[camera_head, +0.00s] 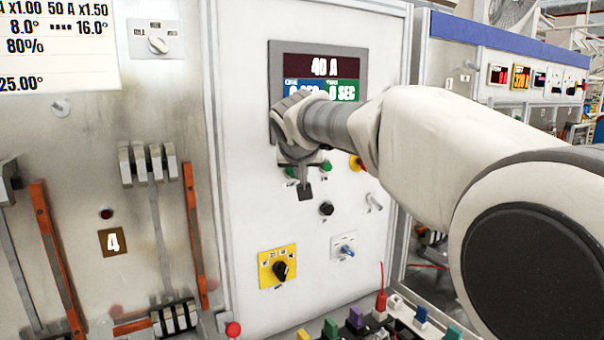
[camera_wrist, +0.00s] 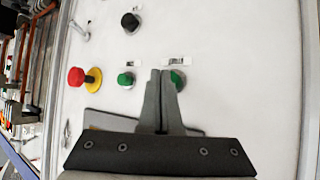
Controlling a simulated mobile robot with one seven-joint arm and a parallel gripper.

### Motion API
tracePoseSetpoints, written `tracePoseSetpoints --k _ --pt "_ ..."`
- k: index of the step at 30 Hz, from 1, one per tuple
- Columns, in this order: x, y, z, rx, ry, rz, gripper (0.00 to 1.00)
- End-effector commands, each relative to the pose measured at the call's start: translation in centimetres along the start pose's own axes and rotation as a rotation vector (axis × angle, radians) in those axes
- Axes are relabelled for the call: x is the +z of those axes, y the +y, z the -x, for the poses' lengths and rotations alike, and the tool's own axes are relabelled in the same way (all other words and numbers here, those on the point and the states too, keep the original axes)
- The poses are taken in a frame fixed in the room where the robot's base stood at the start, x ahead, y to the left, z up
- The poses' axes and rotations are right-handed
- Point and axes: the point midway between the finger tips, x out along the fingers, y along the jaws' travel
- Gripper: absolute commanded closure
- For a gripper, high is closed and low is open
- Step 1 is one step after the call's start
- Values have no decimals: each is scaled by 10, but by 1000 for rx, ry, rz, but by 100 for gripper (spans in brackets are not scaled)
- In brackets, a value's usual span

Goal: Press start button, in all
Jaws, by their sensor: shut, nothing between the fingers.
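Two green buttons sit on the white panel, and their labels are too small to read. One green button (camera_head: 327,166) is right of my gripper in the head view and left of the fingers in the wrist view (camera_wrist: 125,80). The other green button (camera_head: 291,172) is partly hidden by my gripper in the head view; in the wrist view (camera_wrist: 178,79) it lies just right of the fingertips, partly covered. My gripper (camera_head: 305,193) is shut and empty, and its fingers (camera_wrist: 160,74) point at the panel. I cannot tell whether they touch it.
A red knob on a yellow base (camera_wrist: 77,77) sits beside the buttons. A black knob (camera_head: 326,208), a yellow selector plate (camera_head: 266,268) and a blue switch (camera_head: 346,250) are lower on the panel. The display (camera_head: 323,66) reads 40 A. Colored plugs (camera_head: 356,318) stand in front.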

Motion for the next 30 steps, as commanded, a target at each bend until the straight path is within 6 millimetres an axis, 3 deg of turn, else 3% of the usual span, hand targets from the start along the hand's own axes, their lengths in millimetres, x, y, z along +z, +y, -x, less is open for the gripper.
tracePoseSetpoints --k 30 --pt "-4 -4 -6 0 0 0 100"
